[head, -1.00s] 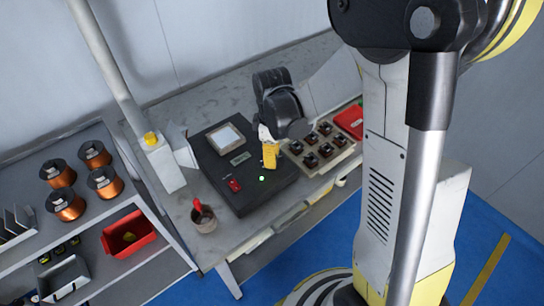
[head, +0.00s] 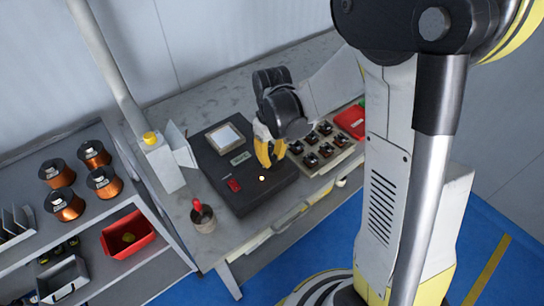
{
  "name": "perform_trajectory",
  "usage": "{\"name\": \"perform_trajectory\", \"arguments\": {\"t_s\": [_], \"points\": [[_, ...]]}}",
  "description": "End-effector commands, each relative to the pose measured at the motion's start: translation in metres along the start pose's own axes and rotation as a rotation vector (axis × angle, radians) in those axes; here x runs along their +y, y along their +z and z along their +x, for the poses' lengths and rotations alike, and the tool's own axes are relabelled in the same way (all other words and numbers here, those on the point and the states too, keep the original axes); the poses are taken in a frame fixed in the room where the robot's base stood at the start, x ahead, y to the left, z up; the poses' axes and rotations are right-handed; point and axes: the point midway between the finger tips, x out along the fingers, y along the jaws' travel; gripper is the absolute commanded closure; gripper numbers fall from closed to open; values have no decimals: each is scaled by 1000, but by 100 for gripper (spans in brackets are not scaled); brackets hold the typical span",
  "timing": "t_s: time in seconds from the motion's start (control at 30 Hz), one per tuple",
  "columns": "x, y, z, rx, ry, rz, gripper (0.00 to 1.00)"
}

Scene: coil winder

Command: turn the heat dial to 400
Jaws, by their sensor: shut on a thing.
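The dark control box (head: 222,187) sits on the grey bench, with a pale square plate (head: 226,136) on top. On it are a small display (head: 240,158) with a green tint, its digits too small to read, a red switch (head: 233,185) and a small lamp glowing amber (head: 262,178). My gripper (head: 266,163), with yellow fingers, points down onto the box's right part, just above the lamp in the picture. It is shut on what seems to be the heat dial. The dial itself and its scale are hidden by the fingers.
A beige tray of several dark-and-copper parts (head: 320,147) and a red bin (head: 351,121) stand right of the box. A cup with a red-handled tool (head: 203,219) stands at the front left. Copper spools (head: 66,204) fill the left shelf.

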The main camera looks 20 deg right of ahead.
Motion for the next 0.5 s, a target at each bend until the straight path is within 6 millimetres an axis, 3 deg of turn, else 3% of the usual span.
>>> {"name": "perform_trajectory", "arguments": {"t_s": [0.5], "points": [[0,0,0,-1,0,45,100]]}}
